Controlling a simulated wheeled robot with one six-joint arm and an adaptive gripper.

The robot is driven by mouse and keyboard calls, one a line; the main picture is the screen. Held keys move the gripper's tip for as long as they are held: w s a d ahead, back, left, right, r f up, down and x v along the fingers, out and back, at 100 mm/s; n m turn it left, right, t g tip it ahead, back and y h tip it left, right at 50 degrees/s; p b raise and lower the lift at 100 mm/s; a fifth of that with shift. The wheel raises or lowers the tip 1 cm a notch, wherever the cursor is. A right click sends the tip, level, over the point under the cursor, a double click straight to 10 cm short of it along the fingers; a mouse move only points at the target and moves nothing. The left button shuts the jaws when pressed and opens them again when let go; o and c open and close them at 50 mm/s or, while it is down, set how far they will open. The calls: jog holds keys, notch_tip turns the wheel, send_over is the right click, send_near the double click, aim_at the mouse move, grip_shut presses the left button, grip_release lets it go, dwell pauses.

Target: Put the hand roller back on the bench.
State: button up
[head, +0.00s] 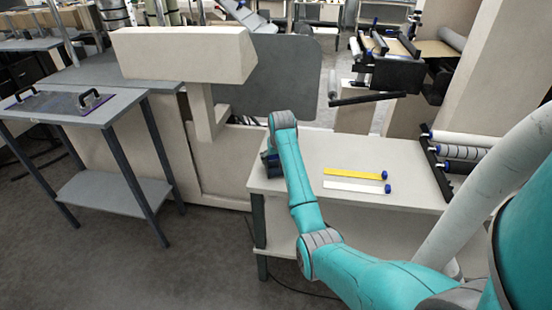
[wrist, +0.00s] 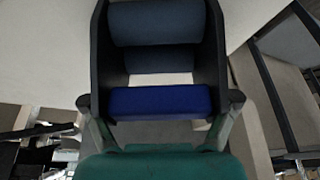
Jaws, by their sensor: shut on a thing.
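In the head view my arm hangs over the left end of the pale bench (head: 410,187). A small dark piece (head: 269,161) shows there beside my arm, at the bench's left edge. My arm hides most of the gripper and roller, and I cannot tell whether the roller touches the bench top.
A yellow strip (head: 352,174) and a white strip (head: 352,187), both with blue ends, lie mid-bench. Rollers in a black rack (head: 434,165) stand at the bench's right end. A grey side table (head: 75,108) with a handled plate stands at left. The bench's front strip is clear.

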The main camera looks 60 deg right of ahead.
jog(key=o, duration=1.5)
jog(key=shift+s+a+f, duration=0.15)
jog(key=shift+f, duration=0.45)
jog(key=shift+o, duration=0.2)
jog(key=shift+r, duration=0.1)
jog(key=shift+r, duration=0.1)
jog(key=shift+r, duration=0.35)
jog(key=v, duration=1.2)
jog(key=shift+r, duration=0.4)
